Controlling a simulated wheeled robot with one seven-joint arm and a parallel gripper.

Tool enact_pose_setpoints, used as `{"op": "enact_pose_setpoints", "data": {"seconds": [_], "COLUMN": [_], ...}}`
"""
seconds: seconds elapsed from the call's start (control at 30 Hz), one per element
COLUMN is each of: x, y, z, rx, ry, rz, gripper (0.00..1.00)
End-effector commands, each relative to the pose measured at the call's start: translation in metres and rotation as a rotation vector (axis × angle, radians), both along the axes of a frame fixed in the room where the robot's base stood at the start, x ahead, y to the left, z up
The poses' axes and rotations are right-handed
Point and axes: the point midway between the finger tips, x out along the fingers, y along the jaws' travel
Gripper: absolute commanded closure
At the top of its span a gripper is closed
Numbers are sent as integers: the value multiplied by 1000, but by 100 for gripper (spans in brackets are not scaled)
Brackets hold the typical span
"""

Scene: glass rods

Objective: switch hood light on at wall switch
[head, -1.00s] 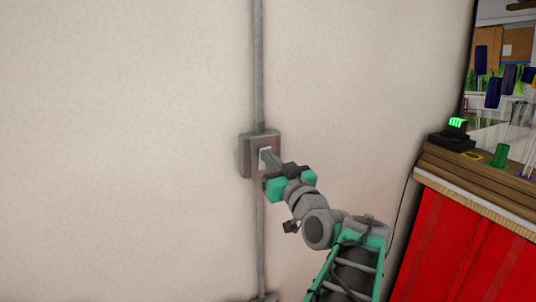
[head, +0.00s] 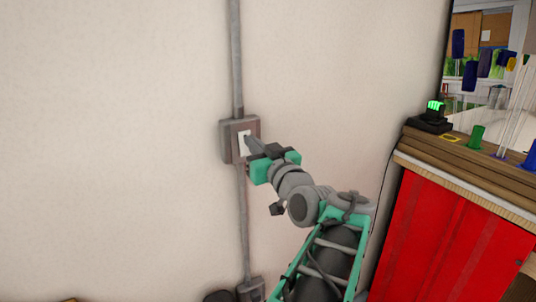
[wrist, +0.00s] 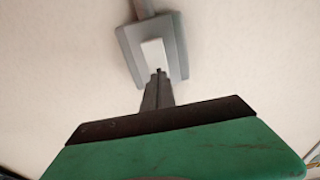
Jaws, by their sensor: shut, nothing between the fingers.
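The wall switch is a grey box (head: 229,141) with a white rocker (head: 242,144), fixed to the wall on a vertical grey conduit. It also shows in the wrist view, with its grey plate (wrist: 128,41) and white rocker (wrist: 154,54). My gripper (head: 250,143) is shut and empty, its fingertips pointing at the rocker. In the wrist view my fingertips (wrist: 158,76) overlap the lower end of the rocker. I cannot tell whether they touch it. The lower part of the rocker is partly hidden by the fingers.
The conduit (head: 237,70) runs up and down the wall, with another grey box (head: 250,289) near the floor. At right stands a red-fronted bench (head: 450,235) with a wooden top, holding a black device with a green display (head: 433,116), a green cup (head: 476,136) and glass rods.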

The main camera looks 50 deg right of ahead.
Motion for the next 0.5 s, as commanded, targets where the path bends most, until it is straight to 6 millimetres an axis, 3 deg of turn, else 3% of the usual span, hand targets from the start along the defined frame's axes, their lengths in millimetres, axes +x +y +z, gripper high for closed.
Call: {"op": "enact_pose_setpoints", "data": {"seconds": [0.4,0.5], "x": [-84,-90], "y": [33,34], "z": [13,7], "rx": [-4,-10], "ry": [0,-6], "rz": [3,10], "gripper": [100,100]}}
